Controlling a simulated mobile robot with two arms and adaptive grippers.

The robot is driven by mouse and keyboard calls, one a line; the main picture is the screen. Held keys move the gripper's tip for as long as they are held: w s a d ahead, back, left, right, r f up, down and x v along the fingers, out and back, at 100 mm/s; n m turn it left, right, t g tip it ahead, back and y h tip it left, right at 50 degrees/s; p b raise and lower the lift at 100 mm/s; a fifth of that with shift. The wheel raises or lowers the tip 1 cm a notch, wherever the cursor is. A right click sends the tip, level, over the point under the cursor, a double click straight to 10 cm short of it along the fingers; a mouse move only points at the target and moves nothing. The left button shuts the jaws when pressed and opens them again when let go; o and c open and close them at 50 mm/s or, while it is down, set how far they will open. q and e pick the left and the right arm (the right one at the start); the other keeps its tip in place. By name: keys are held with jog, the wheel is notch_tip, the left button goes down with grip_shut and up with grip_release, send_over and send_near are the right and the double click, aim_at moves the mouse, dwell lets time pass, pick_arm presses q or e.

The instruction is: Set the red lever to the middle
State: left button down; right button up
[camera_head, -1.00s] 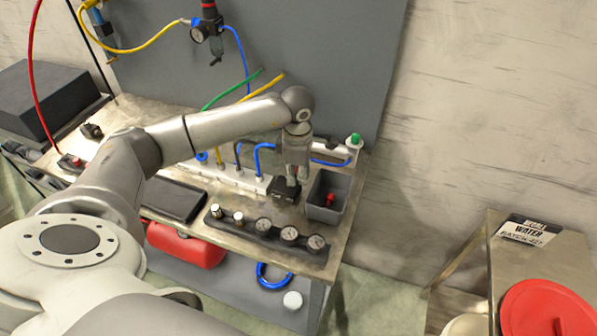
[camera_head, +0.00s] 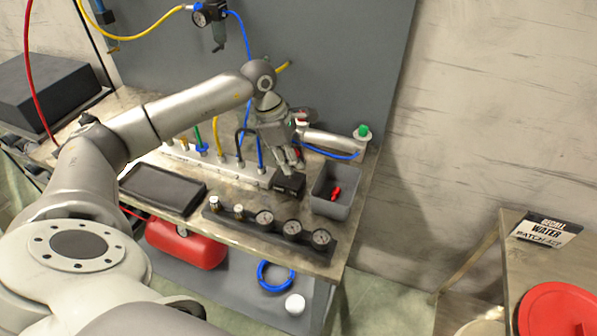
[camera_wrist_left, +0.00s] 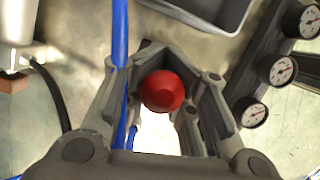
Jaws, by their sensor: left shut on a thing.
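The red lever's round red knob (camera_wrist_left: 162,91) shows in the left wrist view, between the two fingers of my left gripper (camera_wrist_left: 165,100). The fingers are shut on it. In the head view my left gripper (camera_head: 296,166) is tilted, its fingertips just above a small black block (camera_head: 290,186) on the metal bench. The lever's knob is hidden by the fingers there, and I cannot tell the lever's exact angle. My right gripper is not in view.
A grey bin (camera_head: 318,192) with a red piece (camera_head: 336,192) inside stands right of the block. A gauge strip (camera_head: 250,229) lies in front, a black tray (camera_head: 163,190) to the left. A hose manifold (camera_head: 225,171) runs behind, with blue hoses close to the gripper.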

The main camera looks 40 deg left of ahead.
pick_arm(q)
jog(key=shift+w+a+r+h+b, duration=0.1)
jog(key=shift+a+r+h+b, duration=0.1)
jog(key=shift+a+h+b, duration=0.4)
jog(key=shift+r+t, duration=0.3)
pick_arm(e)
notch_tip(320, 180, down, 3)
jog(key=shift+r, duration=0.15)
pick_arm(q)
jog(key=c, duration=1.5)
grip_release()
jog(key=shift+o, duration=0.8)
jog(key=shift+s+d, duration=0.1)
jog(key=shift+s, duration=0.15)
jog(key=shift+f+b, duration=0.1)
jog(key=shift+b, duration=0.2)
jog(key=shift+w, duration=0.1)
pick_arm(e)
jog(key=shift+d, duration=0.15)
pick_arm(q)
jog(key=v, duration=1.2)
jog(key=shift+f, duration=0.1)
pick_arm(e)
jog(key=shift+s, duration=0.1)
